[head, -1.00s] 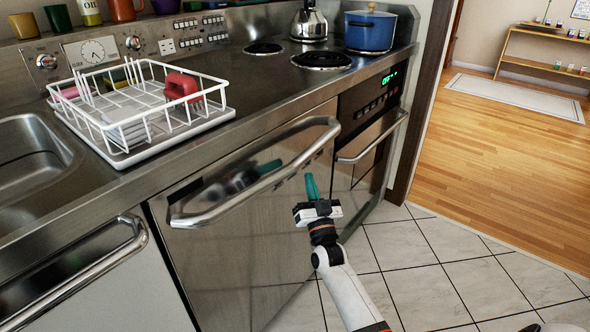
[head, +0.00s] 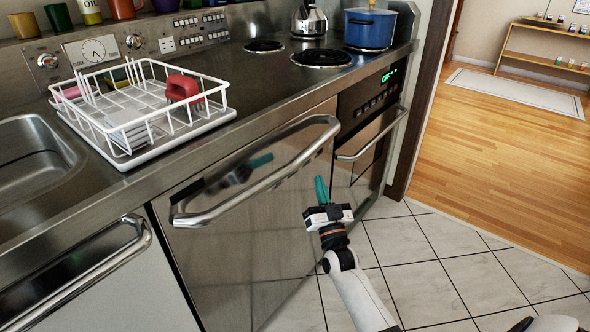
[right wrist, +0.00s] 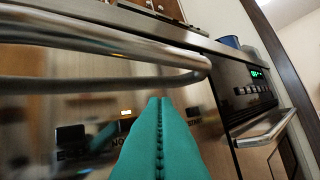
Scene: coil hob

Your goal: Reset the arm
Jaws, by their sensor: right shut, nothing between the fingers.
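My right gripper (head: 321,190), with teal fingers, is in front of the steel dishwasher-like door (head: 255,235), below and right of its curved bar handle (head: 262,182). Its fingers are together and hold nothing. In the right wrist view the teal fingers (right wrist: 160,140) lie side by side with only a seam between them. The bar handle (right wrist: 130,45) runs above them there. The gripper appears apart from both handle and door. My left gripper is not in view.
The oven (head: 370,135) with its handle (head: 375,138) is right of the door. A dish rack (head: 140,150) and a sink (head: 30,165) are on the counter. A blue pot (head: 368,30) and a kettle (head: 309,20) stand by the hob. The tiled floor (head: 420,280) at right is clear.

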